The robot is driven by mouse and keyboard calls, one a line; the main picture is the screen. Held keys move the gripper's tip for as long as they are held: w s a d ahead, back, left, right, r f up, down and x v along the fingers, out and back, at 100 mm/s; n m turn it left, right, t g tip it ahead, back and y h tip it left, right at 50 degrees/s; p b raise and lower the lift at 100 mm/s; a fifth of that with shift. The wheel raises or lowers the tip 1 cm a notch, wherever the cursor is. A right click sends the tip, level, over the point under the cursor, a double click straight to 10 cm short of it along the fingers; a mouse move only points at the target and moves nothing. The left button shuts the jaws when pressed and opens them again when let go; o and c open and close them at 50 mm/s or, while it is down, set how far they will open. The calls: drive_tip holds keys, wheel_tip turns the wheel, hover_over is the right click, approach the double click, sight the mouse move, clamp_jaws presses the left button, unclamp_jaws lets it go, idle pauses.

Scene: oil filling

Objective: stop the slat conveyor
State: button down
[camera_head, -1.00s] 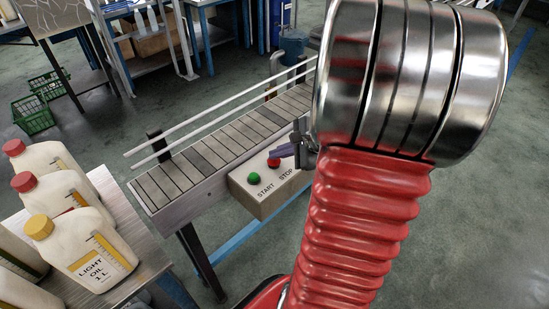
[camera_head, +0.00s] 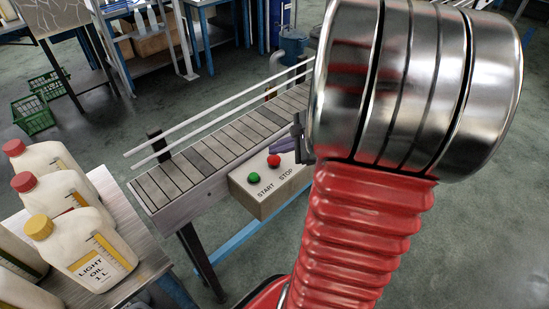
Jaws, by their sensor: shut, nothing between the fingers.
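The slat conveyor (camera_head: 205,156) runs from the middle left up behind my arm, and its visible slats are empty. A control box (camera_head: 262,202) is fixed on its near side. The box has a green START button (camera_head: 254,177) and a red STOP button (camera_head: 273,160). My gripper (camera_head: 272,147) is shut and empty. Its fingertips point left, just above and behind the red button in the picture. I cannot tell whether they touch it. My silver wrist hides part of the gripper and the far part of the conveyor.
A metal table (camera_head: 128,222) at the left holds several oil jugs (camera_head: 84,255). Guard rails (camera_head: 215,119) run along the conveyor's far side. Green crates (camera_head: 34,114) stand on the floor at far left. Open floor lies right of my arm.

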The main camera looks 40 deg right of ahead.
sight(277, 160)
drive_tip(key=shift+r, duration=2.45)
drive_tip(key=s+a+r+n+g, duration=0.1)
drive_tip(key=a+r+n+g, duration=0.2)
drive_tip(key=a+n, duration=1.1)
drive_tip(key=s+a+r+n+h, duration=0.1)
drive_tip(key=s+a+n, duration=0.3)
drive_tip(key=a+n, duration=0.1)
drive_tip(key=s+a+r+n+h, duration=0.1)
drive_tip(key=s+a+n, duration=0.3)
drive_tip(key=a, duration=0.4)
drive_tip(key=shift+a+r+n, duration=0.2)
drive_tip(key=shift+r+n, duration=0.4)
drive_tip(key=shift+n, duration=0.1)
drive_tip(key=shift+s, duration=0.1)
